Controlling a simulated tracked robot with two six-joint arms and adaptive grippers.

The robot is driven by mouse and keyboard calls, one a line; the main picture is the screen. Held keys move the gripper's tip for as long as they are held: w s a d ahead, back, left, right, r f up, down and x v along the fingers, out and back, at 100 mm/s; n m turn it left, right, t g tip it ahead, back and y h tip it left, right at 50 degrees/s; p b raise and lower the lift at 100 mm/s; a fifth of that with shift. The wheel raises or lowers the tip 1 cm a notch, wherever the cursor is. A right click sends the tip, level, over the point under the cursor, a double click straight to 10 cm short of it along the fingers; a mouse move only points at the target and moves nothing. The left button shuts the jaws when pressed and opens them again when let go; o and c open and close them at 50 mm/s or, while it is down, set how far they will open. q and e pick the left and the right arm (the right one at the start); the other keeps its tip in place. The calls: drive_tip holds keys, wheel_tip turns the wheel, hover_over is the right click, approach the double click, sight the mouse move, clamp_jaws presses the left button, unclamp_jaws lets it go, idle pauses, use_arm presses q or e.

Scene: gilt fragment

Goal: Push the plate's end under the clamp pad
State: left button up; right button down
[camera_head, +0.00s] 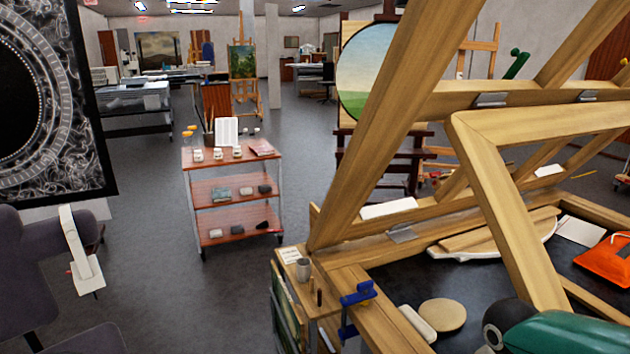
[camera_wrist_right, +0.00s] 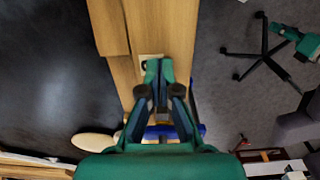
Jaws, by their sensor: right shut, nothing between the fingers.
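In the right wrist view my right gripper (camera_wrist_right: 160,72) is shut and empty, its fingertips over a long wooden beam (camera_wrist_right: 160,25). A small pale plate with a dark spot (camera_wrist_right: 150,58) lies on the beam at the fingertips, partly hidden by them; I cannot tell whether they touch. A blue clamp (camera_wrist_right: 198,129) shows behind the fingers, mostly covered. In the head view the blue clamp (camera_head: 357,294) sits on the wooden frame's near left corner. Its pad cannot be told apart.
The large wooden easel frame (camera_head: 480,180) fills the right, with slanted beams over a dark surface. A round beige disc (camera_head: 442,315) and a white block (camera_head: 418,322) lie near the clamp. A small cup (camera_head: 303,269) stands left of it. A red-shelved cart (camera_head: 232,190) stands on open floor.

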drive_tip(key=shift+w+a, duration=0.3)
drive_tip(key=shift+w, duration=0.4)
drive_tip(key=shift+s+d, duration=0.15)
drive_tip(key=shift+s, duration=0.2)
wheel_tip(320, 180, up, 9)
drive_tip(key=p, duration=0.7)
drive_tip(key=shift+p, duration=0.35)
